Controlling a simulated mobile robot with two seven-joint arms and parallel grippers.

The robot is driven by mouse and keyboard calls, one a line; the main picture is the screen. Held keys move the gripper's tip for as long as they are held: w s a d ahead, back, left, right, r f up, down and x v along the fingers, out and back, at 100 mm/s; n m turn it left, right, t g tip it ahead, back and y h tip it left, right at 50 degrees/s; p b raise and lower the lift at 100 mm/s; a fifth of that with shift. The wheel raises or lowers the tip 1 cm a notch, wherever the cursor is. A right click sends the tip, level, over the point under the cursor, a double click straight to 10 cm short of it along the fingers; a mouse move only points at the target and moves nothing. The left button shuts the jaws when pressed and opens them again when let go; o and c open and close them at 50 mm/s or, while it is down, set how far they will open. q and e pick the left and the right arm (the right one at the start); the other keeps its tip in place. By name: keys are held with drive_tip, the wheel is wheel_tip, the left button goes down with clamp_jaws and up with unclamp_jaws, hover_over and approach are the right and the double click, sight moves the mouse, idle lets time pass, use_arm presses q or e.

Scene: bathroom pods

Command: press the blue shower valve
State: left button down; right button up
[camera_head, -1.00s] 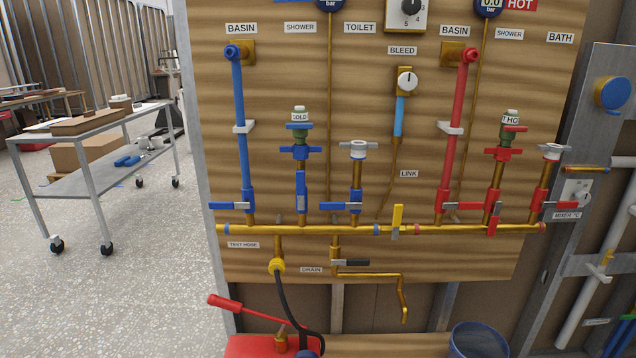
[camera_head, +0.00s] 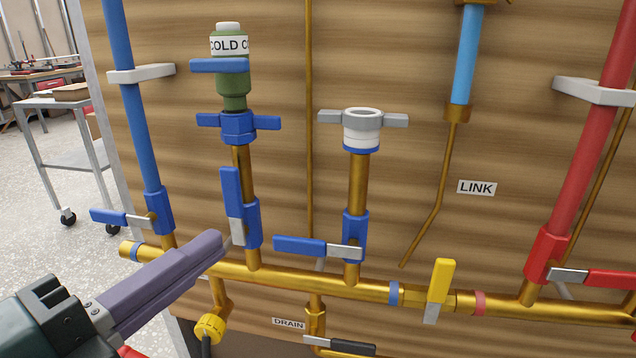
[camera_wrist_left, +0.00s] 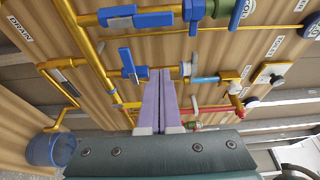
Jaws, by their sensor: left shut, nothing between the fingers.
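The blue shower valve (camera_head: 232,205) sits low on the brass pipe under the green cylinder marked COLD. Its blue lever stands upright, along the pipe. It also shows near the top of the left wrist view (camera_wrist_left: 150,19). My left gripper (camera_head: 216,242) comes in from the lower left, its purple fingers shut and empty. In the head view the fingertips overlap the area just left of and below the valve. In the left wrist view the fingertips (camera_wrist_left: 160,73) appear apart from the shower lever and close to the blue toilet valve lever (camera_wrist_left: 128,63). My right gripper is out of view.
The blue basin valve (camera_head: 122,219) is left of the shower valve. The toilet valve (camera_head: 318,247) is right of it, its lever sideways. A horizontal brass pipe (camera_head: 300,284) runs below. A yellow lever (camera_head: 440,285) stands further right. A trolley (camera_head: 60,135) stands behind left.

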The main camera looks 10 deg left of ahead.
sight(236, 202)
use_arm(q)
drive_tip(key=w, duration=0.9)
drive_tip(key=shift+w+d+f+p, duration=0.15)
drive_tip(key=shift+d+p, duration=0.1)
drive_tip(key=shift+p, duration=0.15)
drive_tip(key=shift+a, duration=0.35)
